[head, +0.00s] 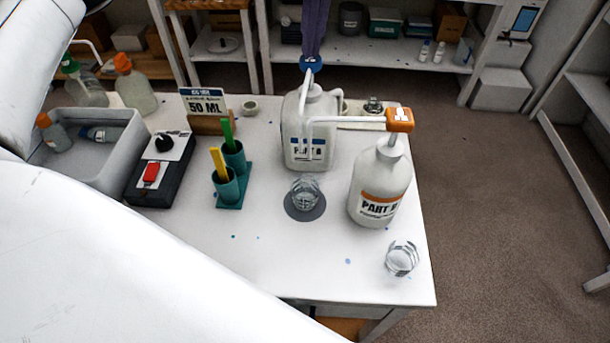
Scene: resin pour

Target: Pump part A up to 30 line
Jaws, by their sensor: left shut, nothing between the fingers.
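A white jug (297,150) with a blue-marked label, hard to read, stands at the back middle of the table. Its blue pump head (311,65) is at the top. My left gripper (312,52) comes down from the top edge, its dark purple fingers shut and empty, at the pump head; whether they touch it I cannot tell. A clear cup (305,193) stands on a dark round disc (291,212) in front of the jug. Its fill level is not readable. A white bottle (380,180) with an orange label and orange pump head (400,119) stands to the right. My right gripper is out of view.
Another clear cup (402,258) stands near the right table edge. Left are green holders (229,187) with sticks, a black device (158,172) with a red switch, a "50 ML" sign (204,102) and a grey tub (112,170). The table's front middle is clear.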

